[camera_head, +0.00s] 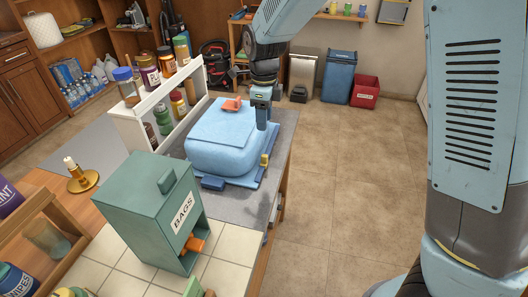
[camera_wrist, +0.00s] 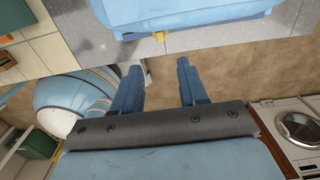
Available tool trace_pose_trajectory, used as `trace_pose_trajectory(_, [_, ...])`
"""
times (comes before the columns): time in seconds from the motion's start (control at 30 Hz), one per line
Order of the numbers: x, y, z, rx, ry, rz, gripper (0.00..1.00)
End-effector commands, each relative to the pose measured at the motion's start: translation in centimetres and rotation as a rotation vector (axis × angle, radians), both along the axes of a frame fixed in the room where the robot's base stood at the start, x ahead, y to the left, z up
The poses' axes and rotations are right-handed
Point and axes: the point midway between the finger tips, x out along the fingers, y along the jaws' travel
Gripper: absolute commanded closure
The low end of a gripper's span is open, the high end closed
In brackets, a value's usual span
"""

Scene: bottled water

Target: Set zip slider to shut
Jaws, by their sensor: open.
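A light-blue, box-like bag (camera_head: 220,150) rests on the grey counter top, with blue strips along its base. A small yellow piece (camera_head: 265,160), possibly the zip slider, sits at its right side, low down. The yellow piece also shows at the bag's edge in the wrist view (camera_wrist: 160,36). My gripper (camera_head: 263,125) is open and empty at the bag's right rear side, above and behind the yellow piece. In the wrist view its two blue fingers (camera_wrist: 158,72) are spread apart, with the yellow piece beyond them. The zip's teeth cannot be made out.
An orange piece (camera_head: 231,104) lies on top of the bag. A white rack with jars (camera_head: 160,115) stands left of it, and a green BAGS dispenser (camera_head: 150,205) stands in front. The floor right of the counter (camera_head: 340,180) is clear.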

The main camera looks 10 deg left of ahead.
Motion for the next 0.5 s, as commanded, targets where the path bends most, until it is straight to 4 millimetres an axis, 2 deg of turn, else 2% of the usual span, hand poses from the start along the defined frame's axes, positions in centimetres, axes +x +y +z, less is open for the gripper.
trace_pose_trajectory(0.17, [0.0, -0.1, -2.2, -0.003, 0.002, -0.001, 0.57])
trace_pose_trajectory(0.5, [0.0, -0.2, -8.2, -0.004, 0.003, -0.001, 0.57])
